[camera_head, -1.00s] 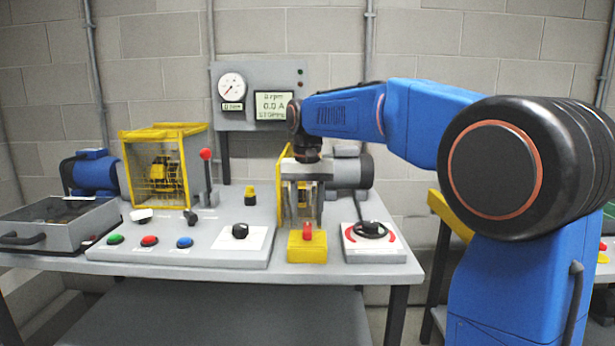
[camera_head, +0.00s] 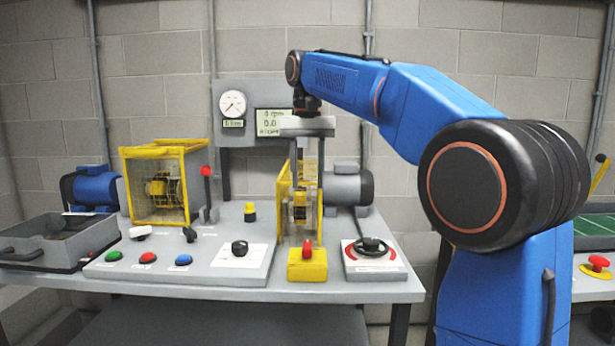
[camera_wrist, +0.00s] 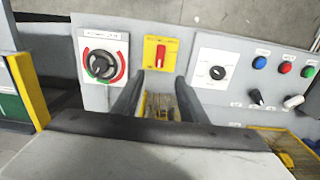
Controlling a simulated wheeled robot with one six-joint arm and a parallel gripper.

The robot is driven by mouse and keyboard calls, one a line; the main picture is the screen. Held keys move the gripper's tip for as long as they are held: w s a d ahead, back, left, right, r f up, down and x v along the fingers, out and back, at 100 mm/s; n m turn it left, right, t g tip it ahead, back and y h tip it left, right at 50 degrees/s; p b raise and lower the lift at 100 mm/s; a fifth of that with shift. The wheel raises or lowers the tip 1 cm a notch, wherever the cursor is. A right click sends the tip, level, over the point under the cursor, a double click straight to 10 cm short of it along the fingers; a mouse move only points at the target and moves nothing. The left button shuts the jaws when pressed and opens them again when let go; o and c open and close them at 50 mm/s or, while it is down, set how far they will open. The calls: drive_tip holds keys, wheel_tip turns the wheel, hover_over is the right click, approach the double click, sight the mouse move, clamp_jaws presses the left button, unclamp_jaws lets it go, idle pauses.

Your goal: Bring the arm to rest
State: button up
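My gripper (camera_head: 306,195) hangs pointing down above the bench, in front of a yellow cage. Its two fingers are apart with nothing between them. In the wrist view my gripper (camera_wrist: 160,82) also shows two dark fingers spread apart, with the yellow switch box beyond them. The yellow box (camera_head: 307,270) with a red handle (camera_head: 307,249) stands on the bench below my gripper, apart from it. The arm reaches from the right, its forearm raised above the bench.
A control panel (camera_head: 170,270) with buttons and a black knob (camera_head: 240,248) lies left of the yellow box. A dial plate (camera_head: 370,265) lies right of it. A grey motor (camera_head: 347,187) and wall meter (camera_head: 232,104) stand behind. Another bench (camera_head: 600,290) is at right.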

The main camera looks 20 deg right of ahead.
drive_tip(key=s+d+f+n+t, duration=0.2)
drive_tip(key=s+d+f, duration=0.1)
drive_tip(key=s+f, duration=1.2)
drive_tip(key=s+d+f+n+t, duration=0.1)
drive_tip(key=s+d+f, duration=0.3)
drive_tip(key=s+f, duration=1.2)
drive_tip(key=shift+s+n+t, duration=0.4)
drive_tip(key=shift+s+t, duration=0.5)
drive_tip(key=shift+s, duration=0.15)
